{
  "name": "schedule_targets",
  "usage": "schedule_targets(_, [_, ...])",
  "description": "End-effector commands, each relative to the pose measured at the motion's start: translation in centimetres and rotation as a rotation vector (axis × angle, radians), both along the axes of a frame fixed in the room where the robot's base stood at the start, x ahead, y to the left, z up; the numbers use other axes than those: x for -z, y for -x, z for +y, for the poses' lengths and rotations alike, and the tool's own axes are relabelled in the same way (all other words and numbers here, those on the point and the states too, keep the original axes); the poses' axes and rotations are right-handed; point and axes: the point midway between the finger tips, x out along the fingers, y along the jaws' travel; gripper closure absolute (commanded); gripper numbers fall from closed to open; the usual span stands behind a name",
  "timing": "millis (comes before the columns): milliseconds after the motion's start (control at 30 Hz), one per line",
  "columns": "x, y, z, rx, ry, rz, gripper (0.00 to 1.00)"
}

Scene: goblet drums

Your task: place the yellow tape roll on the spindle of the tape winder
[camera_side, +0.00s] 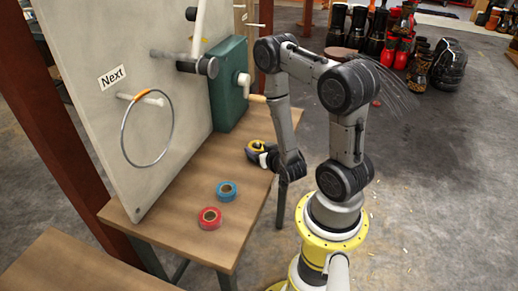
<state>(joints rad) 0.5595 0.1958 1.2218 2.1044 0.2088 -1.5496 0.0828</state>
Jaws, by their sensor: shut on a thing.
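The yellow tape roll (254,146), yellow with a dark core, is at the right part of the wooden table, below the green box. My gripper (264,155) reaches it from the right and is shut on it. The roll is low by the tabletop; I cannot tell if it touches. The fingers hide part of it. No part is plainly marked as the tape winder. I cannot tell which part is the spindle.
A blue tape roll (226,190) and a red tape roll (209,218) lie on the table (180,232). An upright board (110,75) carries a "Next" sign (112,77), a white peg (150,100) with a hanging ring (125,145), and a grey cylinder (205,66). Drums stand behind.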

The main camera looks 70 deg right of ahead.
Motion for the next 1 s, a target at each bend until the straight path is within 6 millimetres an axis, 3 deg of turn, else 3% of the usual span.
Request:
schedule_targets(367, [0.3, 0.0, 0.0, 0.000, 0.000, -0.001, 0.83])
schedule_targets(400, [0.4, 0.0, 0.0, 0.000, 0.000, -0.001, 0.24])
schedule_targets(533, [0.4, 0.0, 0.0, 0.000, 0.000, -0.001, 0.01])
schedule_targets(867, [0.0, 0.0, 0.0, 0.000, 0.000, -0.001, 0.00])
schedule_targets(1000, [-0.6, 1.1, 1.2, -0.002, -0.001, -0.001, 0.00])
